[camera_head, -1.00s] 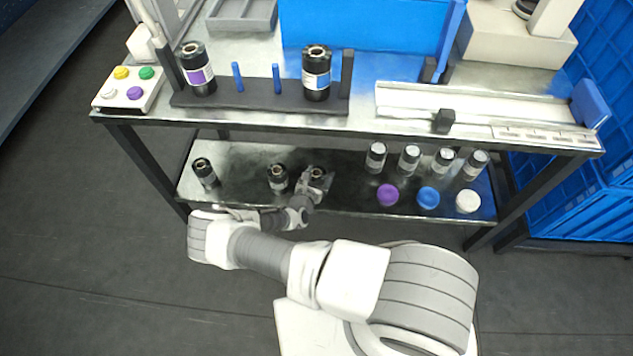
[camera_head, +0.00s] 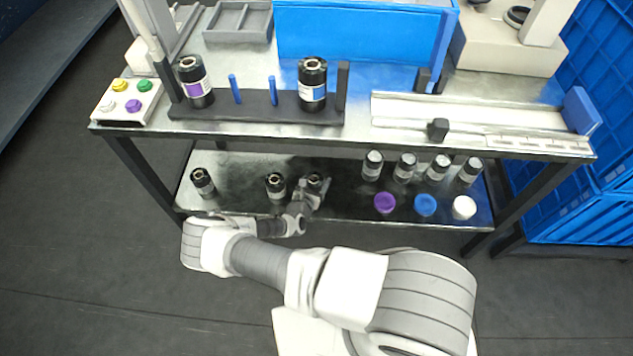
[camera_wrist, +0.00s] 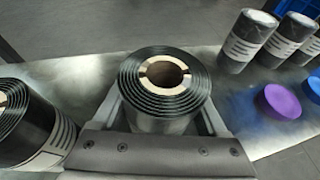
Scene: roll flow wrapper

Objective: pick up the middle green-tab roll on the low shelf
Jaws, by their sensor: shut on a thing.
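My gripper (camera_head: 314,188) is at the low shelf (camera_head: 240,165), shut on a dark upright roll (camera_head: 315,179), the rightmost of three dark rolls on the shelf's left half. In the wrist view this roll (camera_wrist: 165,82) sits between the two fingers, showing a wound dark film top and a cream core. I cannot tell whether its base touches the shelf. The neighbouring dark roll (camera_head: 276,186) stands just left of my gripper, also in the wrist view (camera_wrist: 30,125). A third dark roll (camera_head: 203,183) stands farther left. I cannot make out green tabs on any of them.
Several silver-topped labelled rolls (camera_head: 405,168) stand right on the low shelf, behind purple (camera_head: 385,203), blue (camera_head: 425,205) and white (camera_head: 464,208) discs. The upper table (camera_head: 360,130) overhangs the shelf. It carries two rolls on a black rack (camera_head: 250,108).

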